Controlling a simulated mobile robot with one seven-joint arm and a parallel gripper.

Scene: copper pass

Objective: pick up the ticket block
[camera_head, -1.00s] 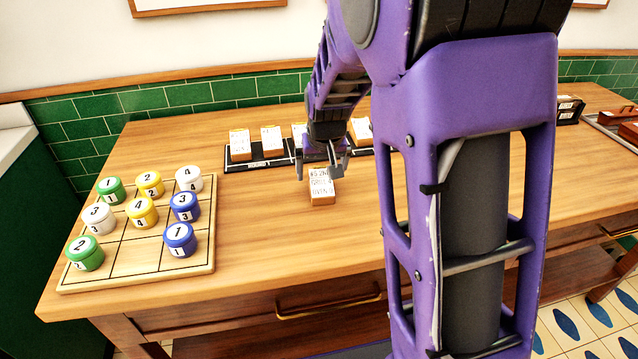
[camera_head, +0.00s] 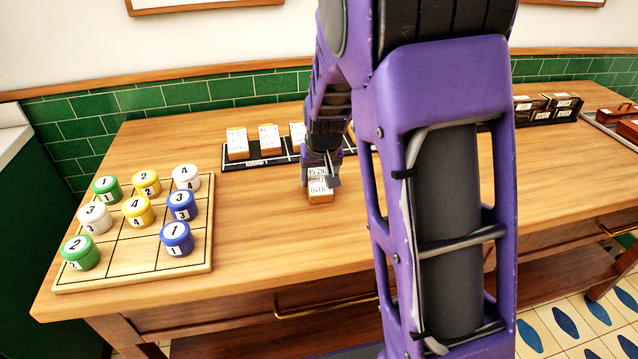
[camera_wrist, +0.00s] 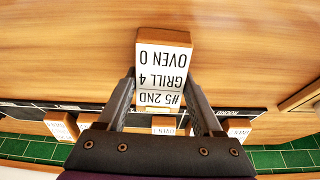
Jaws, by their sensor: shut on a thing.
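The ticket block (camera_head: 319,188) is a small wooden block with a white printed face, standing on the table in front of the black rail. In the wrist view its label (camera_wrist: 162,66) reads "#5 2ND", "GRILL 4" and "OVEN 0", upside down. My gripper (camera_head: 320,174) reaches down from above and behind it, shut on the block's back part. In the wrist view the two dark fingers (camera_wrist: 160,95) lie on either side of the block's near end. I cannot see any gap between the block and the table.
A black rail (camera_head: 275,159) behind holds several other ticket blocks, one of them (camera_head: 269,138) close by. A wooden grid board (camera_head: 125,262) with numbered coloured pieces lies at the left. Dark-framed wooden blocks (camera_head: 545,108) stand at the back right. Table around the held block is clear.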

